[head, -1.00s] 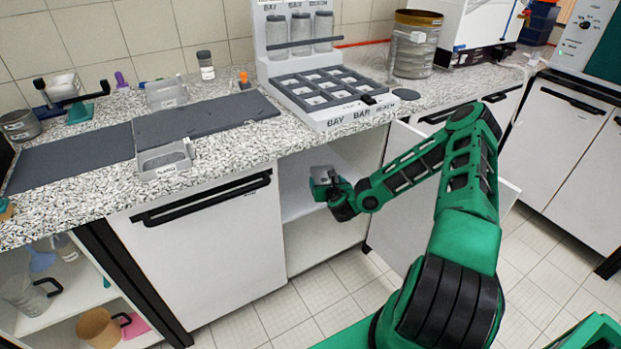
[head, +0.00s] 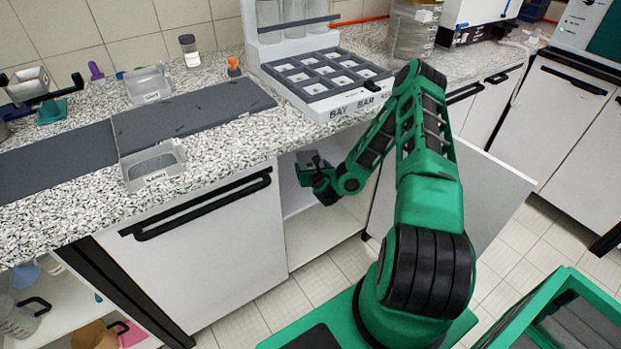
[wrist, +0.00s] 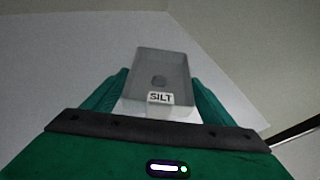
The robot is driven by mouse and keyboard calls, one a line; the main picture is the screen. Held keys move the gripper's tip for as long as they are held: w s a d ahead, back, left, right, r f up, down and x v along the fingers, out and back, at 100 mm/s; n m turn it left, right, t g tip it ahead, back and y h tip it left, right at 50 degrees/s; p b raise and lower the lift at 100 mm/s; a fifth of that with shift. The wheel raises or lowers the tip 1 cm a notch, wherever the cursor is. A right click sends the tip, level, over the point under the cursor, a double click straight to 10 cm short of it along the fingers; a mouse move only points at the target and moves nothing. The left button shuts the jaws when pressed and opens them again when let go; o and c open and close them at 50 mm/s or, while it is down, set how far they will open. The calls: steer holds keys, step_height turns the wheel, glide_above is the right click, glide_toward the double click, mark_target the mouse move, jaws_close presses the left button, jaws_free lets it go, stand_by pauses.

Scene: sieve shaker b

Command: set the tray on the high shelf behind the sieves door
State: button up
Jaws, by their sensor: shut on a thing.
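A small grey tray labelled SILT (wrist: 160,70) sits between the two green fingers of my gripper (wrist: 160,95) in the wrist view. My gripper is shut on it. In the head view my gripper (head: 312,172) is at the opening of the cupboard under the counter, in front of the inner shelf (head: 295,200). The tray shows there only as a small dark grey shape. The cupboard door (head: 480,195) stands open to the right, partly hidden by my arm. The cupboard's deeper inside is hidden.
On the counter are a SAND tray (head: 153,168), another clear tray (head: 148,85), dark mats (head: 195,115), a small jar (head: 189,50) and a white rack (head: 325,85). A closed cupboard (head: 205,250) is left of the opening. The cupboard's lower space (head: 320,230) looks empty.

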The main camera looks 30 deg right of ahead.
steer(key=shift+s+d+f, duration=0.1)
steer(key=shift+f, duration=2.65)
steer(key=shift+f, duration=0.1)
steer(key=o, duration=1.1)
steer(key=shift+v, duration=6)
